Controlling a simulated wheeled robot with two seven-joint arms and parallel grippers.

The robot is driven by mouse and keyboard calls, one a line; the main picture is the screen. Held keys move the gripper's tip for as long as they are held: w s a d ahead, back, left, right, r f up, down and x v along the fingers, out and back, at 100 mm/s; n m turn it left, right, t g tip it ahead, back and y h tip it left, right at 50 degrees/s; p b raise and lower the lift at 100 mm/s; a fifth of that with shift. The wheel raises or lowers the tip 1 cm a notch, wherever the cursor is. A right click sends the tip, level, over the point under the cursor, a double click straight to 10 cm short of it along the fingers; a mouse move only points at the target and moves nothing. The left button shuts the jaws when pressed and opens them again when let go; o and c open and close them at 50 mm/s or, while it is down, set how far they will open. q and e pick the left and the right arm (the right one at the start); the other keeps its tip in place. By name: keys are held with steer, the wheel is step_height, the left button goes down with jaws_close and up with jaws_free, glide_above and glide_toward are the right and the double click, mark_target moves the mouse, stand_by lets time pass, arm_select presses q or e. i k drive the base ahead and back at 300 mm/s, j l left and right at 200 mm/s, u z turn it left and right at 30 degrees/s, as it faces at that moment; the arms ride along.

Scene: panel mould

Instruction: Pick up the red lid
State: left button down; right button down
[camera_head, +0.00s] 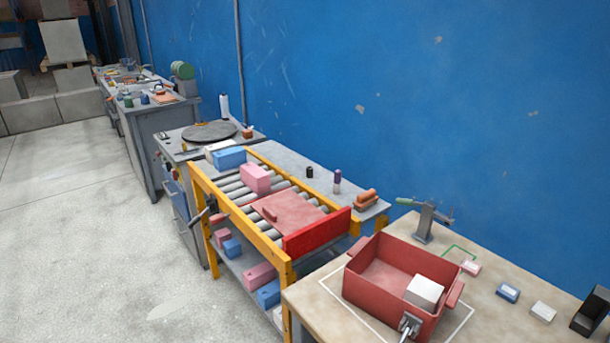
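The red lid (290,211) looks like a flat, faded-red panel with a small raised handle near its left edge. It lies flat on the rollers of the yellow-framed conveyor (275,235). A bright red upright plate (317,234) stands at the conveyor's near end, just in front of the lid. An open red box (385,278) with side handles sits on the workbench at the lower right, with a white block (424,291) inside.
A pink block (255,178) sits on the rollers behind the lid, and a blue block (228,157) farther back. A clamp-like tool (424,222) stands on the wooden workbench (325,308). Pink and blue blocks fill the conveyor's lower shelf. The floor at left is clear.

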mark_target(287, 212)
steer(key=i+j+u, duration=0.35)
steer(key=i+j, duration=0.2)
steer(key=i, duration=0.2)
steer(key=i+j+u, duration=0.2)
steer(key=i, duration=0.2)
steer(key=i+j+u, duration=0.2)
steer(key=i, duration=0.2)
